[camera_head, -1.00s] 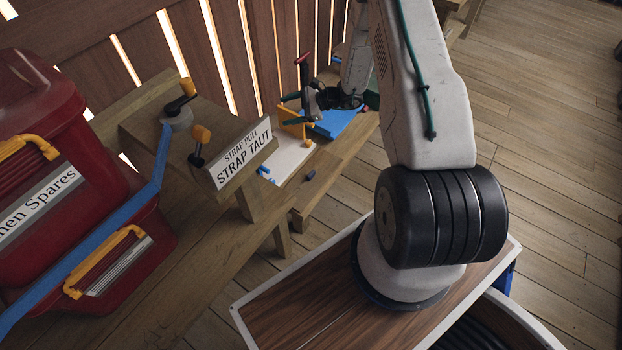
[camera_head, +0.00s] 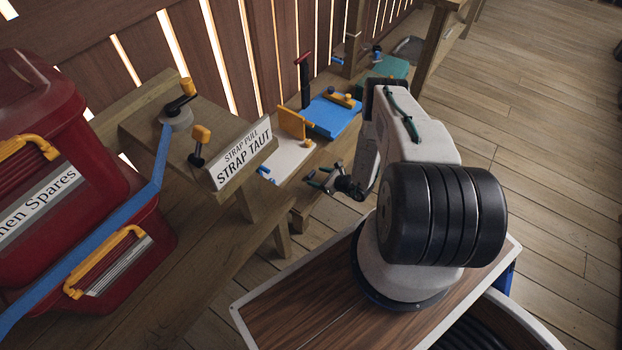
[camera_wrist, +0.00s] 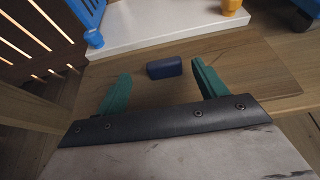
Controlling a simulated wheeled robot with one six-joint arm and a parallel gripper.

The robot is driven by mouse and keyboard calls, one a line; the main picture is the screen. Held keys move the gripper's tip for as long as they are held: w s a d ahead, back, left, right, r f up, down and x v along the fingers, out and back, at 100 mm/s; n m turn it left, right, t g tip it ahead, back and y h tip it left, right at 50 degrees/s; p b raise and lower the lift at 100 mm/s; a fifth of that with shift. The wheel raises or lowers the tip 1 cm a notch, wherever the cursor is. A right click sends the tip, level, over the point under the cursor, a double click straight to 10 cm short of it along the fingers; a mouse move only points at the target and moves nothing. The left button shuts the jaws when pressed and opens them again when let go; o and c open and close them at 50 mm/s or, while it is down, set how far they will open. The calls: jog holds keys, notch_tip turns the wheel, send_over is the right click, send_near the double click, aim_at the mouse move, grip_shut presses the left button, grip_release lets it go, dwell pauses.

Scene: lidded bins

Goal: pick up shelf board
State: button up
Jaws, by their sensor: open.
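My gripper (camera_head: 322,176) is open and empty, held near the front edge of the low wooden bench. Its two green fingers also show in the wrist view (camera_wrist: 162,76). Between and just beyond the fingertips lies a small dark blue block (camera_wrist: 164,68) on the bench wood, apart from both fingers. A flat white board (camera_head: 288,160) lies on the bench just beyond; its near edge shows in the wrist view (camera_wrist: 150,40). Which piece is the shelf board I cannot tell for sure; the white board is the plainest flat board.
A blue board (camera_head: 332,116) with a yellow handle lies behind the white board. A yellow bracket (camera_head: 292,122) stands between them. The sign block (camera_head: 242,155) and stacked red bins (camera_head: 40,130) stand left. Open floor (camera_head: 550,150) lies right.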

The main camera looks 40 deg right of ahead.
aim_at(312, 174)
jog(key=x, duration=0.4)
jog(key=shift+w+d+f, duration=0.15)
jog(key=shift+w+f, duration=0.05)
jog(key=shift+w, duration=0.15)
jog(key=c, duration=1.2)
jog(key=shift+c, duration=0.2)
jog(key=shift+r, duration=0.2)
